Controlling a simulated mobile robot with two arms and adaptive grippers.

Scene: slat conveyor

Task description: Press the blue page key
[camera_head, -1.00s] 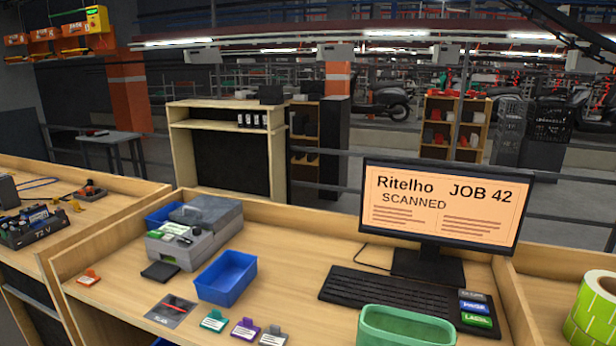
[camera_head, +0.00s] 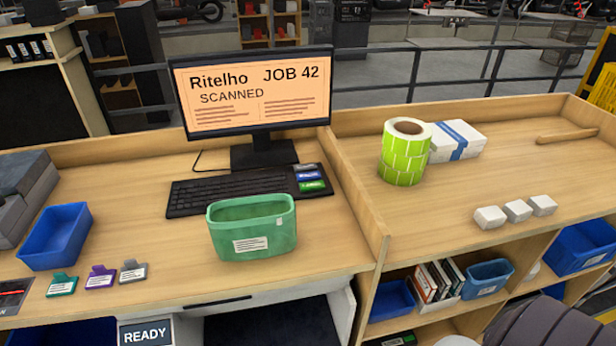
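The blue page key (camera_head: 309,176) is the middle one of three coloured keys at the right end of the black keyboard (camera_head: 228,192). A grey key (camera_head: 304,168) lies behind it and a green key (camera_head: 313,186) in front of it. The monitor (camera_head: 252,93) behind the keyboard reads "Ritelho JOB 42 SCANNED". Neither of my grippers shows in the head view. A dark ribbed shape at the lower right edge may be part of my arm; I cannot tell.
A green bin (camera_head: 252,228) stands just in front of the keyboard, near the keys. A blue tray (camera_head: 56,237) and several clip tags lie left. Beyond a wooden divider (camera_head: 362,205) are a green label roll (camera_head: 404,153) and white blocks (camera_head: 517,211). Bare desk lies right of the keyboard.

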